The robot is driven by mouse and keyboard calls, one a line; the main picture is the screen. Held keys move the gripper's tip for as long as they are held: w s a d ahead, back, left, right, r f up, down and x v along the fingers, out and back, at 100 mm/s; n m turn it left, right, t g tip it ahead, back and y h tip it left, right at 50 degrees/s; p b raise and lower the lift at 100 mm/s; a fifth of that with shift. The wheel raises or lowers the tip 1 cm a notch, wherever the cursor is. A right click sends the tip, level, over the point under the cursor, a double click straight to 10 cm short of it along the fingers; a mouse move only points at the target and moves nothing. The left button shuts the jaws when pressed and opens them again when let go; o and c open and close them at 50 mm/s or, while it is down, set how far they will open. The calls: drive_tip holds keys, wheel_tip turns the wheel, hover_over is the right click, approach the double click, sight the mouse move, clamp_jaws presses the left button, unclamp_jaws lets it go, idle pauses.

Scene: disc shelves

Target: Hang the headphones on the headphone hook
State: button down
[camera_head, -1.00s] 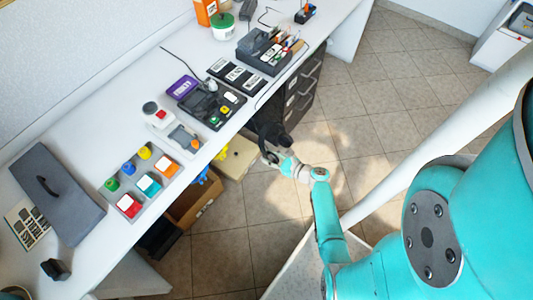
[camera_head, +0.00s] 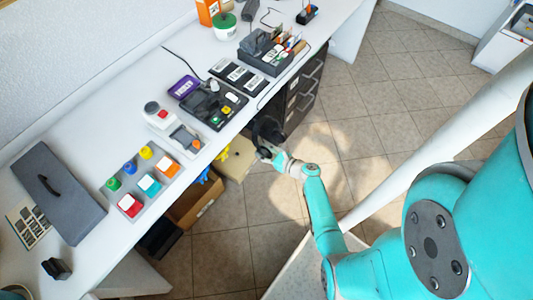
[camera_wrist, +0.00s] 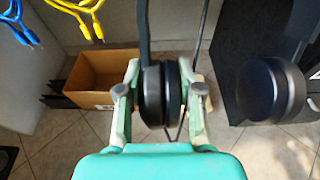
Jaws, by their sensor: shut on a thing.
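The black headphones (camera_head: 268,129) are in my gripper (camera_head: 262,153), beside the desk's front edge near the drawer cabinet. In the wrist view, my gripper (camera_wrist: 163,98) is shut on one round ear cup (camera_wrist: 162,92), with a finger on each side. A dark strip of the headband rises from this cup and leaves the top of the picture. Another round black cup (camera_wrist: 270,90) shows to the right, clear of the fingers. I cannot make out the headphone hook in either view.
The white desk (camera_head: 100,150) bears button blocks and devices. A dark drawer cabinet (camera_head: 303,95) stands under it. An open cardboard box (camera_head: 196,205) is on the floor. Yellow cables (camera_wrist: 80,12) and blue cables (camera_wrist: 22,28) hang at left. Tiled floor is clear on the right.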

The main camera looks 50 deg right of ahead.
sight(268, 154)
drive_tip(key=x, duration=0.7)
drive_tip(key=shift+r, duration=0.35)
idle(0.5)
drive_tip(key=shift+w, duration=0.1)
drive_tip(key=shift+a+f, duration=0.1)
drive_tip(key=shift+f, duration=0.1)
idle(0.3)
drive_tip(key=c, duration=1)
unclamp_jaws()
drive_tip(key=o, duration=0.3)
drive_tip(key=shift+r, duration=0.1)
drive_tip(key=v, duration=1.2)
